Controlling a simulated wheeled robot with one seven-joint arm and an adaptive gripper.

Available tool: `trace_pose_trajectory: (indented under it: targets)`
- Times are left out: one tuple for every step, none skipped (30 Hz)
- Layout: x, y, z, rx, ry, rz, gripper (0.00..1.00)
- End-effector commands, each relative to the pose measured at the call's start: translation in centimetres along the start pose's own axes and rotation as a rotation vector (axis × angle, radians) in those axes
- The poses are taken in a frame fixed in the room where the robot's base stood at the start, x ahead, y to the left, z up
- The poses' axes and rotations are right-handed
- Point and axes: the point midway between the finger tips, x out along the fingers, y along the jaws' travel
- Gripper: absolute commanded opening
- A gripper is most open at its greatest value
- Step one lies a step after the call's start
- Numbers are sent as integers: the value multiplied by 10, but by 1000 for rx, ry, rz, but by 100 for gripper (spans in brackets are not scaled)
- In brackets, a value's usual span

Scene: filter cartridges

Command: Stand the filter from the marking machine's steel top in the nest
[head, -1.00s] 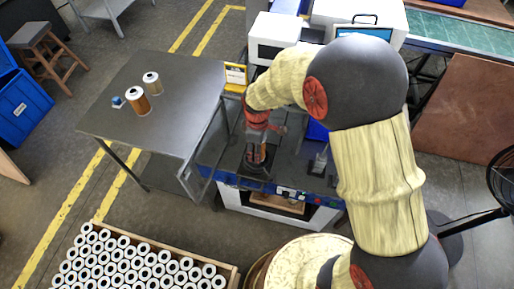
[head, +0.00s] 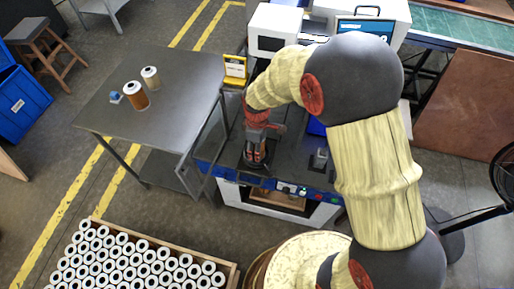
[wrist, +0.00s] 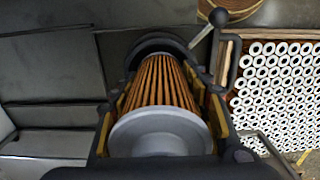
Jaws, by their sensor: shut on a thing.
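My gripper (head: 257,150) points down over the front left of the marking machine's steel top (head: 290,160). It is shut on a filter (wrist: 165,85) with orange pleats and a grey end cap, which fills the middle of the wrist view. The dark round nest (head: 250,166) is below the gripper; its dark rim (wrist: 150,47) also shows behind the filter's far end in the wrist view. The filter appears upright in line with the nest. Its lower end is hidden, so I cannot tell whether it is seated.
A lever with a ball knob (wrist: 218,17) stands beside the nest. A small metal fixture (head: 319,158) is on the machine top to the right. A crate (head: 228,272) of white cartridges stands in front.

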Motion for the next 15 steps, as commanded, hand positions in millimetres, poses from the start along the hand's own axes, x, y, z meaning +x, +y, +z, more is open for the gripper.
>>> trace_pose_trajectory:
  targets:
    - [2, 0, 0, 0, 0, 0, 19]
    - [2, 0, 0, 0, 0, 0, 19]
    - [3, 0, 0, 0, 0, 0, 19]
    - [4, 0, 0, 0, 0, 0, 19]
    - [5, 0, 0, 0, 0, 0, 19]
    - [6, 0, 0, 0, -1, -1, 19]
    - [7, 0, 0, 0, -1, -1, 19]
    - [7, -1, 0, 0, -1, -1, 19]
    - [9, -1, 1, 0, -1, -2, 19]
    - [10, -1, 1, 0, -2, -3, 19]
    - [10, -2, 1, 0, -2, -3, 19]
    - [12, -2, 1, 0, -3, -4, 19]
    - [13, -2, 1, 0, -3, -5, 19]
    - [14, -3, 2, 0, -4, -5, 19]
    - [16, -3, 2, 0, -5, -6, 19]
